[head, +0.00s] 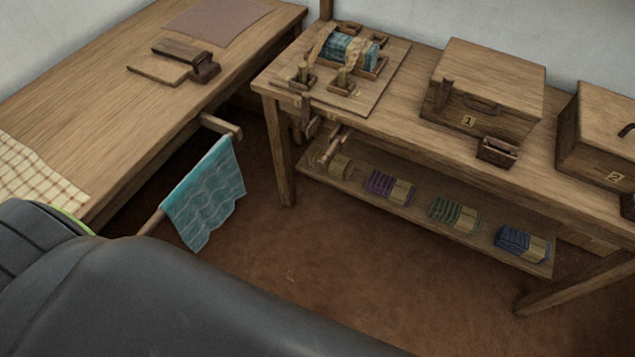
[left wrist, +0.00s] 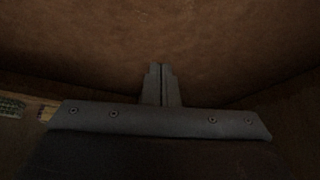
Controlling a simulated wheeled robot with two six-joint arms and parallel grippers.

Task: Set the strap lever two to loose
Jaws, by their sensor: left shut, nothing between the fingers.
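A board (head: 386,85) on the far left end of the bench carries a blue patterned bundle (head: 342,50) with pale straps over it. Small wooden lever blocks stand at the front of the board, one at the left (head: 302,78) and one at the right (head: 343,80). The marks near them are too small to read, so I cannot tell which is strap lever two or how it is set. My left gripper (left wrist: 161,85) is shut and empty in the left wrist view, with brown floor beyond it. My right gripper is in neither view.
A box marked 1 (head: 490,80) and a box marked 2 (head: 605,130) stand right of the board. Several coloured bundles lie on the lower shelf (head: 415,210). A teal cloth (head: 205,195) hangs from a rod beside the left table (head: 100,95). The floor (head: 270,240) between is clear.

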